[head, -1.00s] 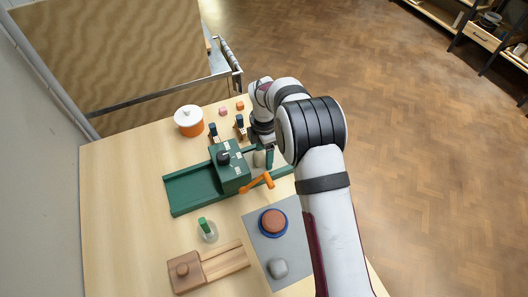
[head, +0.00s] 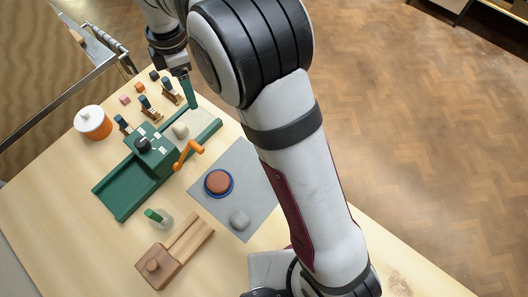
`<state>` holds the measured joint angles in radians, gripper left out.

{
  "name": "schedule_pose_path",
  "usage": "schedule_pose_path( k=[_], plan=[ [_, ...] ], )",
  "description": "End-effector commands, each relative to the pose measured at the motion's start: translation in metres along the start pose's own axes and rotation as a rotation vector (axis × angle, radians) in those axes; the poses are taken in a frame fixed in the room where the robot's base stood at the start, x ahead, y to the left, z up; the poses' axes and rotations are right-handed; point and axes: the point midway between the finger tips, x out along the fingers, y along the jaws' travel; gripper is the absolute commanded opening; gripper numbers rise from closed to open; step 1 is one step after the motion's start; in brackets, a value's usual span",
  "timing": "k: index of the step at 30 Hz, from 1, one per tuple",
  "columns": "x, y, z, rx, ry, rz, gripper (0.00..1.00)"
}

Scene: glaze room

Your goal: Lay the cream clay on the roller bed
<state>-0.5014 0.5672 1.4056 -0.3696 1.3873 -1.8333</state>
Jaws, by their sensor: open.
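The cream clay (head: 180,130) is a small rounded lump. It lies on the right-hand part of the green roller bed (head: 122,194), beside the raised roller housing (head: 150,150) with its dark knob and orange crank (head: 188,154). My gripper (head: 191,105) points down with its teal fingers, beyond the clay and near the bed's far edge. The fingers are apart from the clay and hold nothing visible. One finger largely hides the other, so the gap between them is hard to see.
A grey mat (head: 250,180) holds a reddish-brown disc (head: 219,181) on a blue base and a grey lump (head: 240,221). A wooden block (head: 155,265), a green-topped jar (head: 158,217), a white-lidded orange pot (head: 93,122) and dark-handled tools (head: 145,103) stand around the bed.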

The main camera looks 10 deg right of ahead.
Motion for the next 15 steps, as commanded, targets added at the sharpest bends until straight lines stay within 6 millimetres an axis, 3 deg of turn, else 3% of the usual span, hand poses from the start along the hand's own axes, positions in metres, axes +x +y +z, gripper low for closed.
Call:
schedule_pose_path(
  k=[1, 4, 6, 9, 12, 15],
  plan=[
    [-0.026, -0.03, 0.028, 0.256, 0.017, 0.004, 0.71],
    [-0.058, -0.116, 0.072, 0.906, 0.053, -0.016, 0.71],
    [-0.064, -0.18, 0.088, 1.356, 0.077, -0.039, 0.71],
    [-0.054, -0.255, 0.092, 1.898, 0.102, -0.082, 0.71],
    [-0.038, -0.299, 0.086, 2.244, 0.115, -0.119, 0.71],
    [-0.029, -0.316, 0.082, 2.393, 0.117, -0.138, 0.71]
  ],
)
